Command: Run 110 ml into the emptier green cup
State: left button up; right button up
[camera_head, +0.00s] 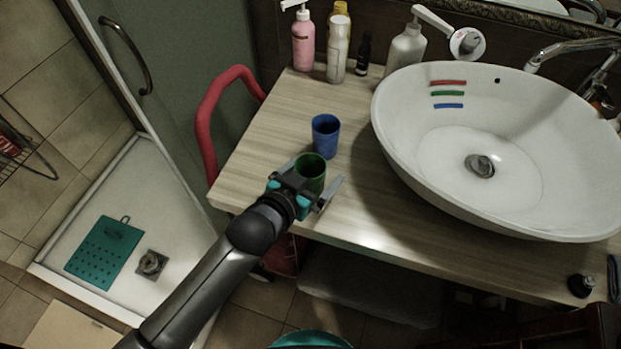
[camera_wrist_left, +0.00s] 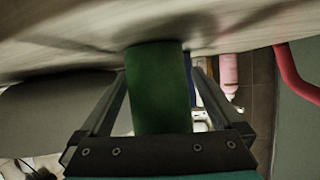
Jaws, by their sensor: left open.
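A green cup (camera_head: 311,172) stands upright on the wooden counter near its front edge. My left gripper (camera_head: 312,184) is open at the cup, with one finger on each side. In the left wrist view, the green cup (camera_wrist_left: 158,88) stands between the two spread fingers (camera_wrist_left: 160,76), with a gap visible on each side. A blue cup (camera_head: 325,136) stands just behind the green one. Only one green cup shows, and its contents are too dark to read. The white basin (camera_head: 400,150) is to the right, with a chrome faucet (camera_head: 575,46) at its back right. My right gripper is not in view.
A pink soap bottle (camera_head: 303,42), a white bottle (camera_head: 338,50) and a pump dispenser (camera_head: 405,48) stand at the back. Red, green and blue stripes (camera_head: 448,93) mark the basin wall. A red rail (camera_head: 207,120) borders the counter's left side. The counter's left part is clear.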

pick_arm(q)
jog(key=shift+c, duration=0.2)
jog(key=c, duration=1.3)
jog(key=shift+r, duration=0.1)
jog(key=shift+c, duration=0.2)
notch_tip(320, 180, up, 20)
jog(key=p, duration=0.5)
jog(key=shift+p, duration=0.4)
